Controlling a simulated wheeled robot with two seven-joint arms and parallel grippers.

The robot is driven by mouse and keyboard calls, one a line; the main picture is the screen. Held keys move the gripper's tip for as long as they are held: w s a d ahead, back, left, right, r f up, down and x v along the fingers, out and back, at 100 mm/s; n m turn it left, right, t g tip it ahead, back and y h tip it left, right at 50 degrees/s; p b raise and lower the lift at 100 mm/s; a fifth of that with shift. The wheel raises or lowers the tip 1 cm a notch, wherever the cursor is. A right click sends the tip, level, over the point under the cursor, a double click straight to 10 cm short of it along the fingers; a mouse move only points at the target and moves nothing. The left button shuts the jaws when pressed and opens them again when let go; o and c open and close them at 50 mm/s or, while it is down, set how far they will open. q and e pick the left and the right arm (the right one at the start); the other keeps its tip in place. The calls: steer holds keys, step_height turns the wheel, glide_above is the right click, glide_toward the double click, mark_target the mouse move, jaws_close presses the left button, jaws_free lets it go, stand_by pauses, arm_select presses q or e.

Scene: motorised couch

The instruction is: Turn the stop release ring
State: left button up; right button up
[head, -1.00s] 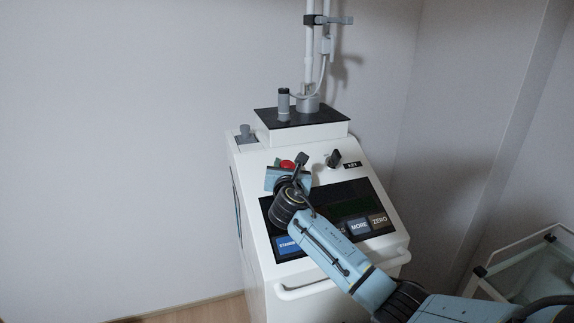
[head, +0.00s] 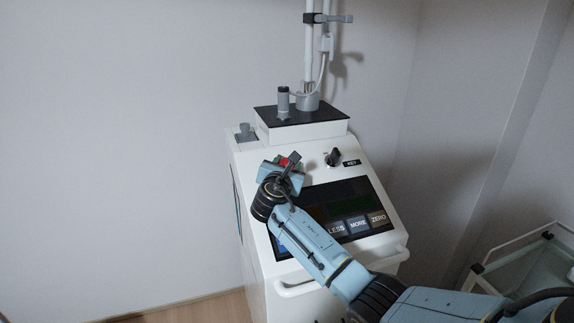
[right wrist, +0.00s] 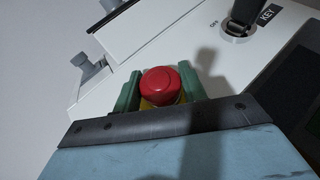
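The red stop button (head: 287,160) sits on the sloped front of the white console. It shows large in the right wrist view (right wrist: 160,85), with a strip of the yellow ring (right wrist: 152,104) below its cap. My right gripper (right wrist: 160,72) has its green fingers apart, one on each side of the button. It is open around the button, and I cannot tell whether the fingers touch the ring. In the head view my right wrist and gripper (head: 284,167) partly cover the button. My left gripper is not in view.
A black key switch (head: 333,157) stands right of the button on the white console (head: 385,196). A dark panel with labelled buttons (head: 358,224) lies below, partly behind my arm. A pole (head: 309,60) rises from the console's top. A glass-topped cart (head: 535,262) stands at right.

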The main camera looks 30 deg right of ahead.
steer(key=o, duration=0.4)
steer(key=shift+c, duration=0.2)
steer(key=p+v, duration=0.1)
steer(key=v, duration=1.2)
steer(key=shift+s+a, duration=0.1)
steer(key=shift+s, duration=0.1)
